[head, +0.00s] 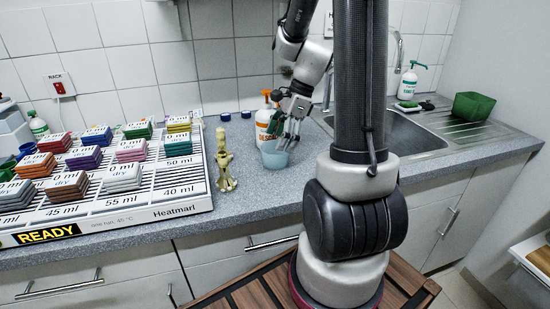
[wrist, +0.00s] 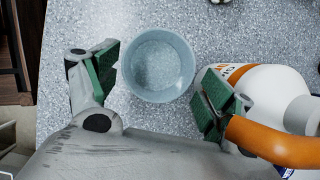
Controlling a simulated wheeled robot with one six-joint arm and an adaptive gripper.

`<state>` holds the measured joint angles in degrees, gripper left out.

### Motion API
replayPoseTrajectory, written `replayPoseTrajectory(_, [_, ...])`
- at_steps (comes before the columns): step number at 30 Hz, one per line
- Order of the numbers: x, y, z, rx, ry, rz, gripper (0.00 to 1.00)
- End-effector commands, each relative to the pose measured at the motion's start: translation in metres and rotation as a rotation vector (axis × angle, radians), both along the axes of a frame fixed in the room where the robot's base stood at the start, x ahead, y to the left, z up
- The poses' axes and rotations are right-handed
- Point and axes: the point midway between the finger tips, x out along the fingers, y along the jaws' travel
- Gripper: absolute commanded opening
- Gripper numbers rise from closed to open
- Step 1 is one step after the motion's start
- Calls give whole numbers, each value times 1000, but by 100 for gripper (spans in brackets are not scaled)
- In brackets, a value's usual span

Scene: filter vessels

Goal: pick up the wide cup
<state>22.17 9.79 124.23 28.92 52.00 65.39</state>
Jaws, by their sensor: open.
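The wide cup (head: 273,156) is pale blue and stands on the grey speckled counter. In the wrist view the cup (wrist: 158,65) is seen from above, upright, with its round mouth showing and an empty-looking inside. My gripper (head: 289,138) is over the cup in the head view. In the wrist view my gripper (wrist: 160,88) is open, with one green-padded finger on the left of the cup and one on the right. The fingers appear apart from the cup; their exact height over it is hard to tell.
A white spray bottle with an orange head (head: 264,122) stands right behind the cup, and in the wrist view the bottle (wrist: 270,90) is close to the right finger. A beige figure-like object (head: 224,165) and a rack (head: 180,200) of coloured blocks are left. The sink (head: 400,130) is right.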

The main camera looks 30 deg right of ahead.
Motion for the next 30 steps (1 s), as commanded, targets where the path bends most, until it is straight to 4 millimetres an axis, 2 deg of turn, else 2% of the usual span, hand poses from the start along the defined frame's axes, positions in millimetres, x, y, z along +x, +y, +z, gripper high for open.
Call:
replayPoseTrajectory(6, [2, 13, -31, 2, 2, 1, 81])
replayPoseTrajectory(15, [4, 16, -38, 0, -1, 2, 81])
replayPoseTrajectory(21, [4, 16, -38, 0, -1, 2, 49])
replayPoseTrajectory(30, [4, 15, -37, 0, -2, 1, 49])
